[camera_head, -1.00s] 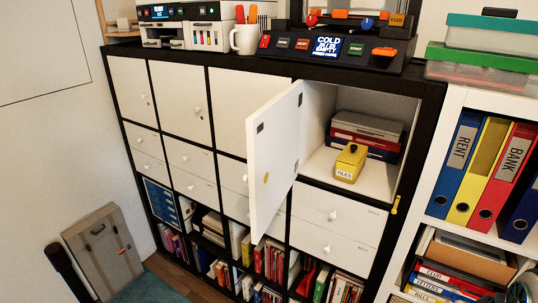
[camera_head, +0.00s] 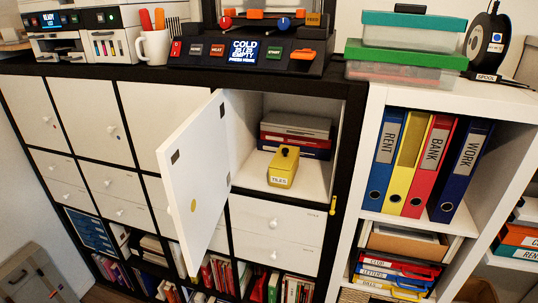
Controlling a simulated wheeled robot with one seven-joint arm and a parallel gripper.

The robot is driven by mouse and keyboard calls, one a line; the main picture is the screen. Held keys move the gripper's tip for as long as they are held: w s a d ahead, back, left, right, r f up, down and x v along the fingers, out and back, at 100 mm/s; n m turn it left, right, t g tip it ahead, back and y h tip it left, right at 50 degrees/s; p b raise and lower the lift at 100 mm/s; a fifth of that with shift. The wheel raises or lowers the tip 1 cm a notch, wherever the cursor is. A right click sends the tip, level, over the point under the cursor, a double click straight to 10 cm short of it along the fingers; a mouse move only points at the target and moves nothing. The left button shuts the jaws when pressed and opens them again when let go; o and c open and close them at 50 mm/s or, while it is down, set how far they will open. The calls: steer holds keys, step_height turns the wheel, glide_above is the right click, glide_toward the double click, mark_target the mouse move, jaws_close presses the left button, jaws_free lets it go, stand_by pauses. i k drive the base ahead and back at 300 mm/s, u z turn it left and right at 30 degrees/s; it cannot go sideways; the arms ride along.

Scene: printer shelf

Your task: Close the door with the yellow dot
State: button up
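The white door with the yellow dot (camera_head: 196,175) stands wide open in the head view, swung out from the left side of its compartment. The open compartment (camera_head: 240,150) holds a yellow box labelled TILES (camera_head: 284,168) with a black knob, in front of a stack of dark, red and grey cases (camera_head: 296,135). My gripper is not in view.
Closed white doors (camera_head: 90,107) lie to the left. White drawers with round knobs (camera_head: 272,238) are below the compartment. A printer panel (camera_head: 246,52) and mug (camera_head: 153,46) stand on top. A white shelf with binders (camera_head: 410,165) stands right.

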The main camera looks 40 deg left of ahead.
mark_target(193, 163)
steer(key=z, duration=0.95)
steer(key=k, duration=1.25)
steer(key=u, duration=2.2)
steer(key=i, duration=1)
steer(key=z, duration=0.05)
steer(key=k, duration=0.4)
steer(key=u, duration=1.4)
steer(key=i, duration=0.1)
steer(key=z, duration=1.25)
